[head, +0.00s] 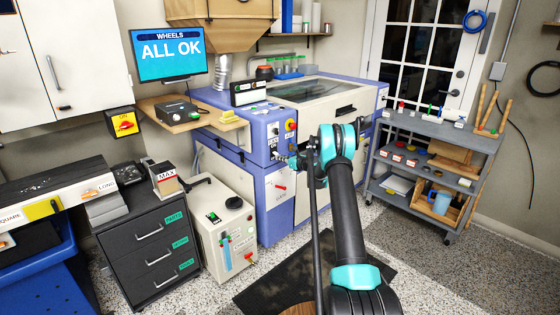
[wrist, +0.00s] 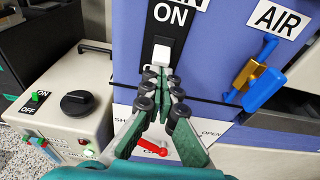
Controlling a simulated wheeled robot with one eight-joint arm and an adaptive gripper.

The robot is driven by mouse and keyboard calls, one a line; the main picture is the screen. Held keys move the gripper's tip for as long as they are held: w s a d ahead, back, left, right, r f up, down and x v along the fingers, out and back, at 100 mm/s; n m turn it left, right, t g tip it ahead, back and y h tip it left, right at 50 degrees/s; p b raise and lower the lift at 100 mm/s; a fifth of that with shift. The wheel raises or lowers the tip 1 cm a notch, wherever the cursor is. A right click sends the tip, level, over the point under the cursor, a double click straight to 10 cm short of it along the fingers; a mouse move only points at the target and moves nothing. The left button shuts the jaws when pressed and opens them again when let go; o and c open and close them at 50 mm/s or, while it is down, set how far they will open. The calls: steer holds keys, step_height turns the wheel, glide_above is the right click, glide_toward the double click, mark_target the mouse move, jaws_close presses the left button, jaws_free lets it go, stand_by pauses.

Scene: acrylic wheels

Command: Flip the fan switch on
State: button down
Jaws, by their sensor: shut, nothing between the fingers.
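The switch is a white rocker (wrist: 162,56) on a black plate marked ON, under a white label whose word is partly cut off at the top of the wrist view. In the head view its black plate (head: 275,143) shows small on the front of the blue machine. My gripper (wrist: 156,76) is shut and empty. Its fingertips are just below the white rocker, very close to it; I cannot tell if they touch. The fingers hide the lower part of the plate. In the head view my gripper (head: 297,160) is at the machine's front, partly hidden by my arm.
Right of the switch is the AIR valve with a blue lever (wrist: 264,90) and a yellow part. A red handle (wrist: 152,147) is below my fingers. A cream box (wrist: 62,105) with a black knob and green switch stands left. The shelf cart (head: 440,135) is at right.

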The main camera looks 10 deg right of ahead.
step_height(320, 180, up, 2)
steer(key=g+h, duration=0.2)
steer(key=g, duration=0.1)
steer(key=shift+s+d, duration=0.1)
steer(key=shift+s, duration=0.05)
steer(key=shift+r, duration=0.1)
steer(key=shift+r, duration=0.75)
step_height(320, 180, down, 4)
steer(key=s+d, duration=0.1)
steer(key=s, duration=0.1)
steer(key=s+d+r, duration=0.4)
steer(key=s+r, duration=0.1)
steer(key=r, duration=0.1)
steer(key=shift+s+r, duration=0.15)
steer(key=shift+r, duration=0.1)
